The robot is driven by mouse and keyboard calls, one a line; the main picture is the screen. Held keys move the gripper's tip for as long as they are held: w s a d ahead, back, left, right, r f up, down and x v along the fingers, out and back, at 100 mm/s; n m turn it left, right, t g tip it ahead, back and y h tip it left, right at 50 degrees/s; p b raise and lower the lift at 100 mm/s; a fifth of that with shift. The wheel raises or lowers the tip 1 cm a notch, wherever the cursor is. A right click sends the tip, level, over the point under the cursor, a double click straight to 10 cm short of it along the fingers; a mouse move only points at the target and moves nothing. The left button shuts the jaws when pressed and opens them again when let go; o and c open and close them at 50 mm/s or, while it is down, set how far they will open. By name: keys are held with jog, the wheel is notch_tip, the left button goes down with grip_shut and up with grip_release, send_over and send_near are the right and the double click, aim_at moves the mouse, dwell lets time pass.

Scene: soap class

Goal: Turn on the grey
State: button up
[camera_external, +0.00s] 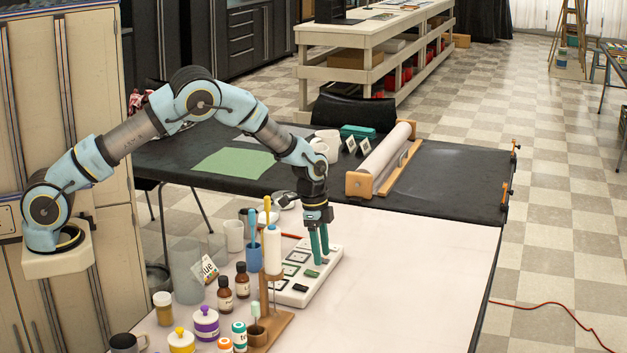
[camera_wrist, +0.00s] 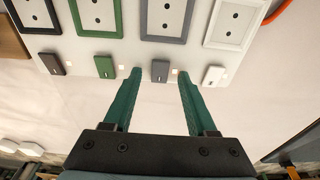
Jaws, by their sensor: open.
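A white panel (camera_external: 290,297) lies on the table, with several coloured socket frames and a matching small switch below each. In the wrist view, the grey switch (camera_wrist: 160,71) sits below the grey-framed socket (camera_wrist: 167,18). The green switch (camera_wrist: 105,67) and black switch (camera_wrist: 51,64) are to its left, and the white switch (camera_wrist: 214,76) is to its right. My gripper (camera_wrist: 158,74) is open and empty, its teal fingertips to either side of the grey switch. Whether they touch it, I cannot tell. In the external view, my gripper (camera_external: 320,259) points down over the panel; I cannot make out the grey switch there.
A white bottle (camera_external: 272,250) and blue cup (camera_external: 254,257) stand close left of my gripper. Brown bottles (camera_external: 242,280), jars (camera_external: 206,323) and a wooden stand (camera_external: 272,326) are nearby. The pale tabletop (camera_external: 410,270) to the right is clear. A roller (camera_external: 385,157) stands behind.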

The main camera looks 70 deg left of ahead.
jog(key=shift+r, duration=0.1)
notch_tip(320, 180, up, 10)
jog(key=s+a+b, duration=0.1)
jog(key=b, duration=0.1)
jog(key=shift+r, duration=0.25)
jog(key=s+d+r+n+y, duration=0.1)
jog(key=s+n, duration=0.6)
jog(key=s, duration=2.7)
jog(key=shift+d+r+n+p, duration=0.4)
jog(key=shift+d+r, duration=0.15)
jog(key=shift+d, duration=0.2)
